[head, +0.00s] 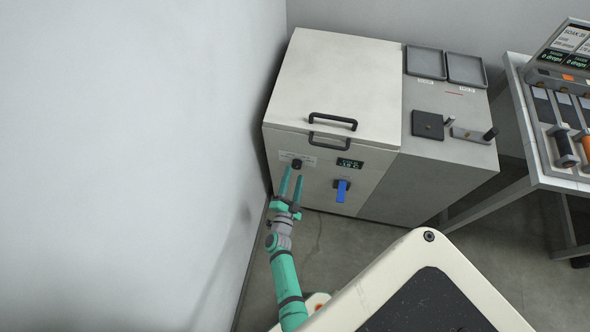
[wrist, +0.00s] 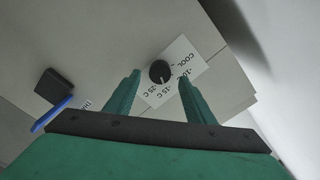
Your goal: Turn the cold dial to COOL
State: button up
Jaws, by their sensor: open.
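The cold dial (wrist: 160,71) is a round black knob on a white label (wrist: 172,78) printed with COOL and several minus temperatures. The dial (head: 297,163) is on the upper front of the pale chest freezer (head: 335,80). A faint light mark on the dial seems to point toward the minus temperatures, away from COOL, but it is small. My gripper (head: 292,173) is open, its green fingers reaching up to the dial. In the wrist view my gripper (wrist: 159,78) has a fingertip on each side of the dial, with gaps; I cannot tell the depth.
A small display (head: 350,163) and a blue lever (head: 342,189) are right of the dial. Black handles (head: 333,121) are above it. A white wall (head: 130,150) stands close on the left. A table (head: 545,165) with tools is at the right.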

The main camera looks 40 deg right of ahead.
aim_at(296, 168)
jog(key=x, duration=0.3)
jog(key=shift+w+d, duration=0.1)
jog(key=shift+w, duration=0.05)
jog(key=shift+d, duration=0.25)
jog(key=shift+c, duration=0.3)
jog(key=c, duration=1)
jog(key=shift+w+a, duration=0.1)
